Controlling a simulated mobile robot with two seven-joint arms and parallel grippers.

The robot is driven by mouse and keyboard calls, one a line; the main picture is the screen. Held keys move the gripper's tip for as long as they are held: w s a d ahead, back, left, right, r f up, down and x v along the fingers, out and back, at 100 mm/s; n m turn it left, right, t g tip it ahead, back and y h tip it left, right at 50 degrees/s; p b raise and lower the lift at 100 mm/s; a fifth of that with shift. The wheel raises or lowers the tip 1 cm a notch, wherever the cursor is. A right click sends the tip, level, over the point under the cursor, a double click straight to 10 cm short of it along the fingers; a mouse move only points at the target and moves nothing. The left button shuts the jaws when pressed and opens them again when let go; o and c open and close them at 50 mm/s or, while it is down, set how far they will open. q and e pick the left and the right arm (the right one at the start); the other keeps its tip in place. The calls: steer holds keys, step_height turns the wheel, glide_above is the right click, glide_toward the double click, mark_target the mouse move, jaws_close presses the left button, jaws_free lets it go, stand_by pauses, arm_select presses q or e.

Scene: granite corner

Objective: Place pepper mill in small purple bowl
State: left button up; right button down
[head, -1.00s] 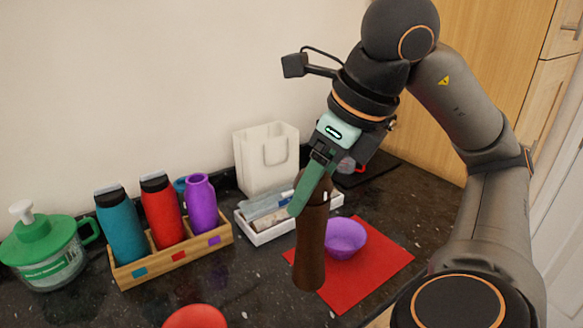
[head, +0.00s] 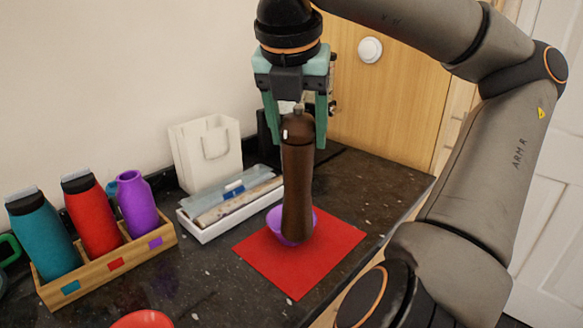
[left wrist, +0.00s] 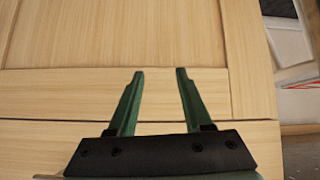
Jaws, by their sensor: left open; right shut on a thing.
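The brown pepper mill (head: 297,190) stands upright in the head view, its top between the green fingers of my right gripper (head: 297,138), which is shut on it. The small purple bowl (head: 309,226) sits on a red mat behind the mill's lower end. The mill hides much of the bowl, and I cannot tell whether its base is inside the bowl or in front of it. My left gripper (left wrist: 158,76) shows in the left wrist view, open and empty, facing pale wooden panels.
The red mat (head: 297,278) lies on dark granite. Left of it are a white tray (head: 210,234) of packets, a white bag (head: 190,165) and a wooden rack (head: 84,278) with teal, red and purple bottles. A red bowl (head: 142,320) is at the bottom edge.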

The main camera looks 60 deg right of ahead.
steer(key=shift+r+m, duration=0.1)
steer(key=shift+m, duration=0.2)
steer(key=shift+w+d, duration=0.2)
steer(key=shift+d, duration=0.05)
steer(key=w+d+f+b, duration=0.2)
steer(key=w+d+f, duration=0.4)
steer(key=d+f, duration=0.5)
steer(key=shift+x, duration=1.2)
arm_select(q)
steer(key=shift+w+d+f, duration=0.25)
steer(key=shift+d+f, duration=0.15)
steer(key=shift+f, duration=0.25)
arm_select(e)
steer(key=shift+c, duration=0.6)
jaws_free()
steer(key=shift+w, duration=0.1)
arm_select(q)
steer(key=shift+r, duration=0.1)
arm_select(e)
steer(key=shift+r, duration=0.1)
